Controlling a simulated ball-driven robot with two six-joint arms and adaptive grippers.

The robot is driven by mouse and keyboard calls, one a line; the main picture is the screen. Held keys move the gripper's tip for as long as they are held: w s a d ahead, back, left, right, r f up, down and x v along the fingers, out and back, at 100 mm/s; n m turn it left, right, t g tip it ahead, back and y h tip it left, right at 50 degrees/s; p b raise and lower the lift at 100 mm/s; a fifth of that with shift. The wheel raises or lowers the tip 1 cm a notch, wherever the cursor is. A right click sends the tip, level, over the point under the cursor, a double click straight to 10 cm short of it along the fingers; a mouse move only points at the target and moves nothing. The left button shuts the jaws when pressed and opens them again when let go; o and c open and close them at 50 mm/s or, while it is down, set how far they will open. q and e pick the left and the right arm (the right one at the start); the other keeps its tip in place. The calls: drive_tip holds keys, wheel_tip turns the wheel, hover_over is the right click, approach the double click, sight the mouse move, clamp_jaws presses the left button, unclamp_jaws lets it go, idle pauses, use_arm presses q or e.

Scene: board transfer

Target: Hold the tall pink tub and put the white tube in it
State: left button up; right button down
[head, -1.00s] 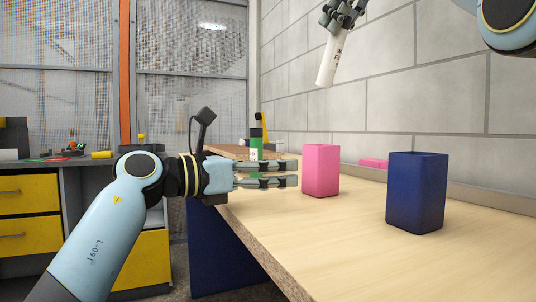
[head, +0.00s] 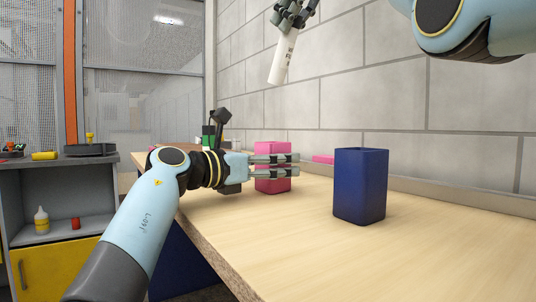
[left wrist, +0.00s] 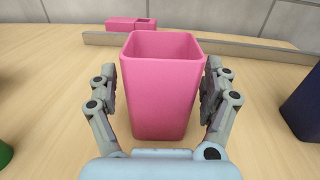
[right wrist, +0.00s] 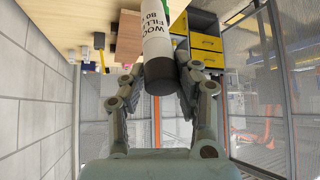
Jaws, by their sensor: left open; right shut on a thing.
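The tall pink tub (head: 272,149) stands upright on the table. In the left wrist view the pink tub (left wrist: 160,95) is between the fingers of my left gripper (left wrist: 163,90), with a small gap at each side. My left gripper (head: 297,166) is open and partly hides the tub in the head view. The white tube (head: 283,58) hangs tilted in my right gripper (head: 290,22), high above the table and above the tub's level. In the right wrist view the dark-ended tube (right wrist: 157,40) sits between the fingers of my right gripper (right wrist: 160,78).
A dark blue tub (head: 360,187) stands right of the pink tub. A low pink box (head: 322,159) lies by the wall. The table (head: 290,240) is clear in front. A grey cabinet (head: 60,215) stands at the left.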

use_arm(q)
drive_tip(key=shift+c, duration=0.2)
drive_tip(key=c, duration=1.2)
use_arm(e)
wheel_tip(320, 180, down, 12)
drive_tip(key=c, duration=0.9)
unclamp_jaws()
drive_tip(key=shift+r, duration=0.15)
drive_tip(key=shift+r, duration=0.1)
wheel_tip(320, 180, up, 10)
drive_tip(key=shift+f, duration=0.1)
